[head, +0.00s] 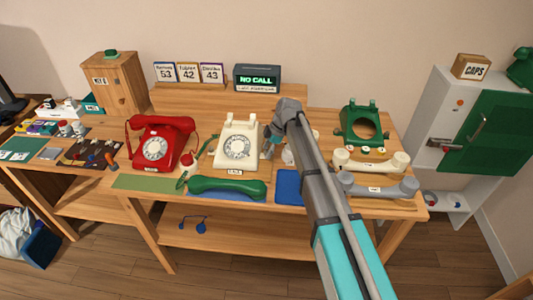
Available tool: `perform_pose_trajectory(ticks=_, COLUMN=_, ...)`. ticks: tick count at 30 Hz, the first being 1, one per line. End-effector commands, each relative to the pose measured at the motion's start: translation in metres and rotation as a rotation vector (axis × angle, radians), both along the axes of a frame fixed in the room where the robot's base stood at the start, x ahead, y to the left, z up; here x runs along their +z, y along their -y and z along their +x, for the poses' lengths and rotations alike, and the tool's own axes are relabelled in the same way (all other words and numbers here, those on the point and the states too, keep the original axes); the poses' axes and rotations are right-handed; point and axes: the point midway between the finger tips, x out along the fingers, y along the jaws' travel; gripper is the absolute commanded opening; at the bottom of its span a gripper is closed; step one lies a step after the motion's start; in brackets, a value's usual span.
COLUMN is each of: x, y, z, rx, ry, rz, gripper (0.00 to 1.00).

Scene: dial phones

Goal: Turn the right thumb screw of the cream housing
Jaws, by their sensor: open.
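The cream housing (238,142) is a cream dial phone body standing upright near the middle of the table, with a round dial on its front and a small label below. Its right side is close to my arm, and the right thumb screw is too small or hidden to make out. My gripper (268,150) is just right of the housing, pointing down and left toward its right side. It is open, and nothing shows between its fingers. I cannot tell whether it touches the housing.
A red phone (160,143) stands left. A green handset (227,188) lies in front of the housing. A blue pad (289,187), cream handset (371,163), grey handset (377,187) and green housing (362,124) lie right. A "NO CALL" display (257,79) stands behind.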

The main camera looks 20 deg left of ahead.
Motion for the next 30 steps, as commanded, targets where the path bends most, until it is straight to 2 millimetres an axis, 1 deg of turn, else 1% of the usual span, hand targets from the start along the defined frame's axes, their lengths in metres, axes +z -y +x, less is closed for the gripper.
perform_pose_trajectory(ticks=11, x=-0.0013, y=-0.0005, z=-0.0002, rx=0.0, ry=0.0, rz=0.0, gripper=0.65)
perform_pose_trajectory(ticks=12, x=-0.0013, y=-0.0005, z=-0.0002, rx=0.0, ry=0.0, rz=0.0, gripper=0.58)
perform_pose_trajectory(ticks=17, x=-0.0013, y=-0.0004, z=-0.0001, rx=0.0, ry=0.0, rz=0.0, gripper=0.28)
perform_pose_trajectory(ticks=18, x=-0.0013, y=-0.0004, z=-0.0001, rx=0.0, ry=0.0, rz=0.0, gripper=0.21)
perform_pose_trajectory(ticks=20, x=-0.0014, y=-0.0003, z=-0.0002, rx=0.0, ry=0.0, rz=0.0, gripper=0.09)
perform_pose_trajectory(ticks=21, x=-0.0014, y=-0.0003, z=-0.0002, rx=0.0, ry=0.0, rz=0.0, gripper=0.02)
perform_pose_trajectory(ticks=22, x=-0.0014, y=-0.0003, z=-0.0002, rx=0.0, ry=0.0, rz=0.0, gripper=0.0)
perform_pose_trajectory(ticks=24, x=-0.0014, y=-0.0003, z=-0.0003, rx=0.0, ry=0.0, rz=0.0, gripper=0.0)
perform_pose_trajectory(ticks=25, x=-0.0014, y=-0.0055, z=-0.0006, rx=0.002, ry=0.0, rz=0.0, gripper=0.0)
perform_pose_trajectory(ticks=30, x=-0.0013, y=-0.0014, z=-0.0009, rx=-0.007, ry=0.0, rz=0.001, gripper=0.0)
